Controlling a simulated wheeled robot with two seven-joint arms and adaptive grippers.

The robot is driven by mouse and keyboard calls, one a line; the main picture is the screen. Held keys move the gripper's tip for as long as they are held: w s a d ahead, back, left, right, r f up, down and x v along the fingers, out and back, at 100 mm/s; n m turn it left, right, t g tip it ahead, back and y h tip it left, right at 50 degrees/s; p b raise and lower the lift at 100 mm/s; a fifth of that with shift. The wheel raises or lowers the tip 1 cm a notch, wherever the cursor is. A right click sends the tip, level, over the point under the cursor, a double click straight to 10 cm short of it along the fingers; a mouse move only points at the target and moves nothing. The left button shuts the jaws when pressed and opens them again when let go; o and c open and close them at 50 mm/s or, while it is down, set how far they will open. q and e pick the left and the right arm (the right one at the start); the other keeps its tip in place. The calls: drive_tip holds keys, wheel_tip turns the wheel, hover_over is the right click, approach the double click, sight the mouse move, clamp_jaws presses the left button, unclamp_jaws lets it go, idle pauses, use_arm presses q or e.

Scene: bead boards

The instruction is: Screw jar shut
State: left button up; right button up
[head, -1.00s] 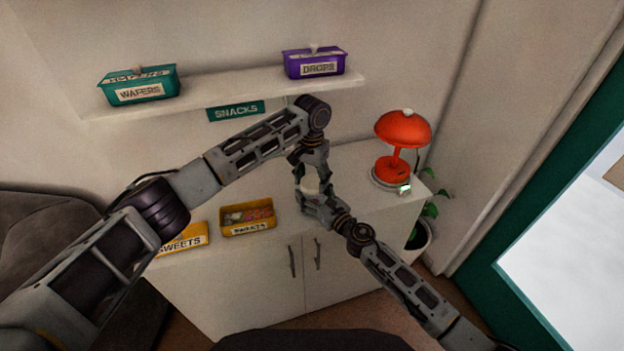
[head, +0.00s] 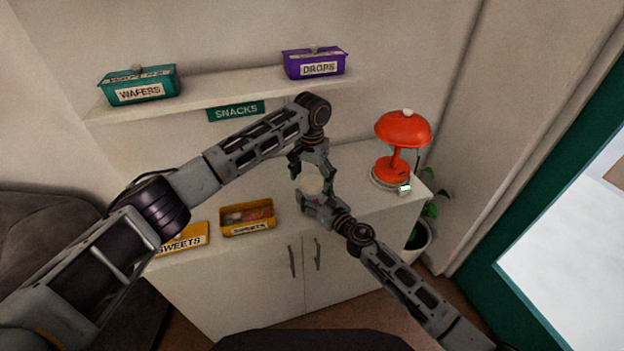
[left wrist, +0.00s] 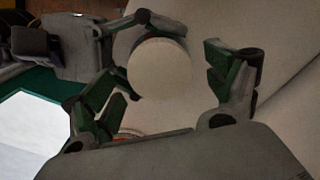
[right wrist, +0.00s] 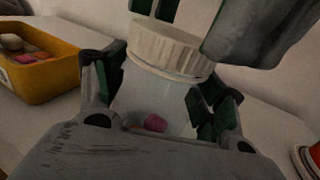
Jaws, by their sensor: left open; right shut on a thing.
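The clear jar (right wrist: 150,97) stands upright with pink pieces at its bottom. A pale, ridged round lid (right wrist: 168,48) sits on its mouth; its seating is hard to judge. The left wrist view shows the lid (left wrist: 160,68) from above as a disc. My right gripper (right wrist: 158,92) is shut on the jar's body. My left gripper (left wrist: 163,68) is open above the jar, one finger on each side of the lid and apart from it. In the head view the jar (head: 311,185) is partly hidden between both grippers.
Above, a shelf (head: 230,90) holds a teal WAFERS box (head: 138,84) and a purple DROPS box (head: 314,63).

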use_arm(q)
wheel_tip(320, 180, up, 11)
drive_tip(key=shift+r, duration=0.15)
idle(0.4)
use_arm(e)
drive_tip(key=o, duration=2.1)
drive_tip(key=shift+c, duration=0.2)
drive_tip(key=v, duration=1.2)
drive_tip(key=shift+f, duration=0.1)
